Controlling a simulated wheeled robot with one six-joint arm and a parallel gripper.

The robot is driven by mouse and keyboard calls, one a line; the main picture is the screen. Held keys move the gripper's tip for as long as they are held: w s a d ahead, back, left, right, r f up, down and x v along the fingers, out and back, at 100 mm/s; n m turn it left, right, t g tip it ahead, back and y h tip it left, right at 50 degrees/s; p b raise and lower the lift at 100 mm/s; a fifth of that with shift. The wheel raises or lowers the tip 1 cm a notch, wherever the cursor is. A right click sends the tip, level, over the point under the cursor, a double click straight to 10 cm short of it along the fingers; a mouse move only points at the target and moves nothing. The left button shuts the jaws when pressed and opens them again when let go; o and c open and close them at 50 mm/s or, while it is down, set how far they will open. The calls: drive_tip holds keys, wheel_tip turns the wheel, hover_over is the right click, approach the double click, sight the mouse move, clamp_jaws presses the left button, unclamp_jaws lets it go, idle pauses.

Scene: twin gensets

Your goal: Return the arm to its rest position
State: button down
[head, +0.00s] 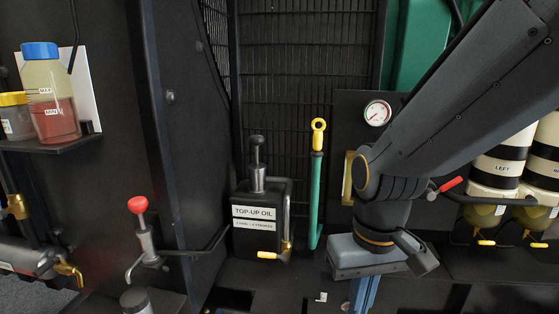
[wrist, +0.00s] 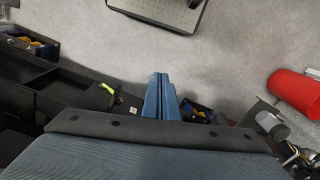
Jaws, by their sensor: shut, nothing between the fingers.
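My arm reaches in from the upper right of the head view and bends down at its wrist. My gripper (head: 361,300) points downward at the bottom of that view, and its tips are cut off by the frame edge. In the wrist view the blue fingers of my gripper (wrist: 161,98) lie together with nothing between them. The gripper hangs to the right of the green dipstick tube with the yellow ring (head: 318,140), apart from it.
A TOP-UP OIL can (head: 258,212) stands left of the gripper. A red-knobbed lever (head: 138,206) is further left, below a shelf with a blue-capped bottle (head: 50,95). Striped filters (head: 497,160) hang at right. The wrist view shows a red cylinder (wrist: 296,93) and open grey floor (wrist: 220,60).

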drive_tip(key=d+r+m+p, duration=0.1)
drive_tip(key=d+r+p, duration=0.5)
drive_tip(key=p, duration=0.4)
drive_tip(key=shift+s+r+m, duration=0.3)
drive_tip(key=shift+s+m, duration=0.1)
